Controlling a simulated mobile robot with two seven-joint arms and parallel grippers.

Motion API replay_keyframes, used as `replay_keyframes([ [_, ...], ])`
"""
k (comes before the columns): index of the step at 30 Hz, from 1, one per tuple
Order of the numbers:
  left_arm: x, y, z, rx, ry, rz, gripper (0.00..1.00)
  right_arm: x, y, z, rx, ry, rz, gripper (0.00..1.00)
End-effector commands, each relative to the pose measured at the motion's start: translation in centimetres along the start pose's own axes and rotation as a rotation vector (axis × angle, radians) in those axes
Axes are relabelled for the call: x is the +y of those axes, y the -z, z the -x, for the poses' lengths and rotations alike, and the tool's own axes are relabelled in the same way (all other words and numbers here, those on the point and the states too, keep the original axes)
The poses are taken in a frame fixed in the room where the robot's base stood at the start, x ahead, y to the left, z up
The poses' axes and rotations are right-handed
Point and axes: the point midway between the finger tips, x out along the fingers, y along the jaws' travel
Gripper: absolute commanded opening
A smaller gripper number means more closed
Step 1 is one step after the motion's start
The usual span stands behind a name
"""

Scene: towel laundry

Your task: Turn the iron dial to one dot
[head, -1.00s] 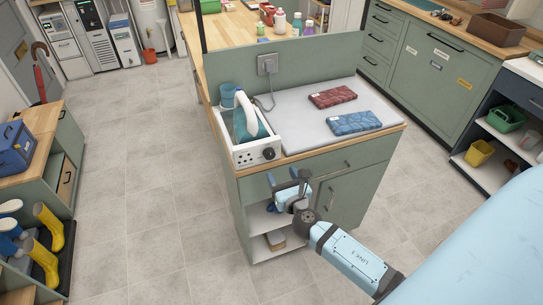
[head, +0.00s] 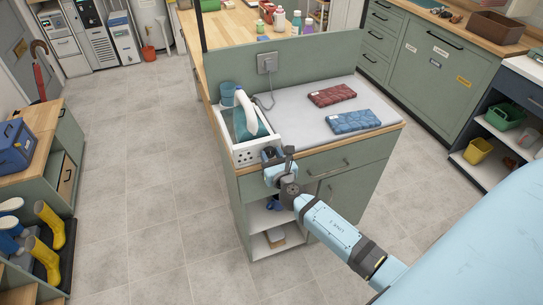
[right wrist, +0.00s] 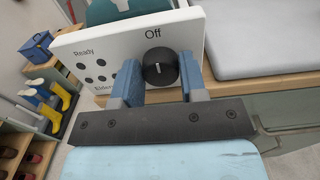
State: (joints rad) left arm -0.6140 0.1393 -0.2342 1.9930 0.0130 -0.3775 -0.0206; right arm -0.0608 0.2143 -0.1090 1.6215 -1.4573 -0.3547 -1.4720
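The iron (head: 244,122), teal with a white handle, stands in a white station (head: 246,153) at the counter's left end. The right wrist view shows the station's front panel (right wrist: 98,60) with "Ready", "Off" and several black dots. The black dial (right wrist: 160,71) is at the panel's right, its white mark pointing up toward "Off". My right gripper (head: 277,155) is at the station's front and hides the dial in the head view. In the right wrist view its blue fingers (right wrist: 160,84) are open, one on each side of the dial; I cannot tell whether they touch it. My left gripper is not in view.
A red folded cloth (head: 332,95) and a blue one (head: 353,121) lie on the grey pad (head: 300,128) right of the station. A cord runs to a wall socket (head: 267,62) behind it. Cabinet doors and an open shelf are below the counter.

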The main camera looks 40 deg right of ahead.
Motion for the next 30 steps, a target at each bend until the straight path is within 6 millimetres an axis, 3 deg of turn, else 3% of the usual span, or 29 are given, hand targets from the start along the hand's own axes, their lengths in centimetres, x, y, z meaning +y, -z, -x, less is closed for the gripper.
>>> replay_keyframes([
  [14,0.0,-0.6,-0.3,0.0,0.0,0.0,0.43,0.0,0.2,0.0,0.0,0.0,-0.073,0.15],
  [30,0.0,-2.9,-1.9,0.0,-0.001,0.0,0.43,-0.2,0.4,0.1,0.0,0.0,-0.528,0.15],
])
